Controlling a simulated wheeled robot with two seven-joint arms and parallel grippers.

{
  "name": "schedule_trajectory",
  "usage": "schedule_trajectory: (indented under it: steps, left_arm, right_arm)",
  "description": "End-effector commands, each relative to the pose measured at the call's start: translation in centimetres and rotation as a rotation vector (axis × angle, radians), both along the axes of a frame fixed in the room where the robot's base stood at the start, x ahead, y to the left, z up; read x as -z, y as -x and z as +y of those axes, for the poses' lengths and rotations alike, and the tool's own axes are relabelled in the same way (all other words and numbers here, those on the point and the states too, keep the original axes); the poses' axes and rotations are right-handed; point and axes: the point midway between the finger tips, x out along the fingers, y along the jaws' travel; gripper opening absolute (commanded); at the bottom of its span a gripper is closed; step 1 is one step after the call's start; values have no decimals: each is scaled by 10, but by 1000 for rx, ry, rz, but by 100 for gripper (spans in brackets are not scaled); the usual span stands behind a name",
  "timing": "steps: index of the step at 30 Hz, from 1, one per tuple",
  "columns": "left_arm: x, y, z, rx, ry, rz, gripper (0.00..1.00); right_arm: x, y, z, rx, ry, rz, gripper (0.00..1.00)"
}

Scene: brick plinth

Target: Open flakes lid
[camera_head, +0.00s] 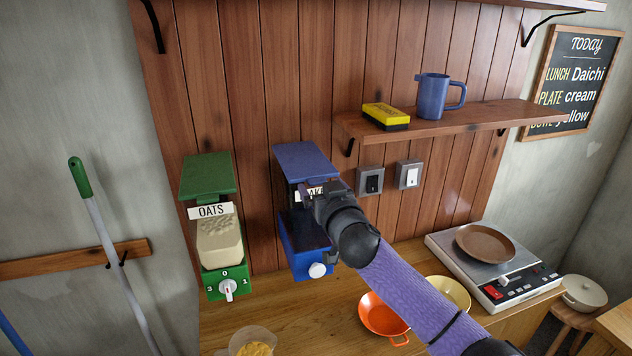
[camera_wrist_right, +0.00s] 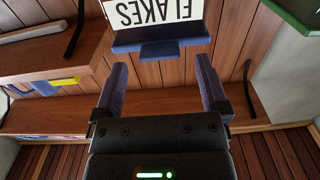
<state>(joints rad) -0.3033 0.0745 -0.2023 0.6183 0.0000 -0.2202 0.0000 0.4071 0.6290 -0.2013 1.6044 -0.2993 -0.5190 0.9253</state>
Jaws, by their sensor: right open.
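The blue flakes dispenser (camera_head: 305,246) hangs on the plank wall. Its flat blue lid (camera_head: 302,160) lies across the top and looks shut. My right gripper (camera_head: 306,192) is in front of the dispenser just below the lid and covers part of its label. In the right wrist view the FLAKES label (camera_wrist_right: 155,12) appears upside down, with a small blue lip (camera_wrist_right: 159,52) below it. My right gripper (camera_wrist_right: 162,68) is open there, its fingers to either side of the lip and apart from it. My left gripper is not in view.
A green oats dispenser (camera_head: 217,243) hangs to the left. A shelf (camera_head: 460,122) with a blue mug (camera_head: 433,97) and a yellow-and-black block (camera_head: 386,115) is to the right.

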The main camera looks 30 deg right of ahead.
Motion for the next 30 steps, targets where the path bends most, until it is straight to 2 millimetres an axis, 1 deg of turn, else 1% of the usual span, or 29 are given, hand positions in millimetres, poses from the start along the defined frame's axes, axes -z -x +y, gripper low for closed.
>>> schedule_trajectory:
  steps: [1, 5, 13, 14, 15, 17, 18, 20, 21, 23, 24, 26, 27, 30]
  left_arm:
    - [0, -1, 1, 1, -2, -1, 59]
    - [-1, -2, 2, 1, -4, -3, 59]
    - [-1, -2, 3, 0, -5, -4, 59]
    - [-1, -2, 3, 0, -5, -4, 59]
    - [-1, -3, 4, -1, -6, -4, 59]
    - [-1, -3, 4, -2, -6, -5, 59]
    - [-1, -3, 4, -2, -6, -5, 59]
    - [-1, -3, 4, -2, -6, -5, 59]
    - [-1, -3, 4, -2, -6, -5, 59]
    - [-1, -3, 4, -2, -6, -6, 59]
    - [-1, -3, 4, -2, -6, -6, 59]
    - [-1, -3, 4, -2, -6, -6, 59]
    - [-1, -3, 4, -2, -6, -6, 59]
    - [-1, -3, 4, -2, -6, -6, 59]
  right_arm:
    - [0, -6, -2, 2, 0, 1, 94]
    - [0, -15, -3, 0, 1, 1, 94]
    - [1, -16, -4, -1, 1, 2, 94]
    - [1, -16, -4, -1, 1, 2, 88]
    - [1, -16, -4, -1, 1, 2, 79]
    - [1, -16, -4, -1, 1, 2, 67]
    - [1, -16, -4, -1, 1, 2, 58]
    - [1, -16, -4, -1, 1, 2, 45]
    - [1, -16, -4, 0, 1, 2, 37]
    - [1, -16, -4, 0, 1, 2, 24]
    - [1, -16, -4, 0, 1, 2, 16]
    - [1, -16, -4, 0, 1, 2, 3]
    - [1, -16, -4, 0, 1, 2, 0]
    - [1, -16, -4, 0, 1, 2, 0]
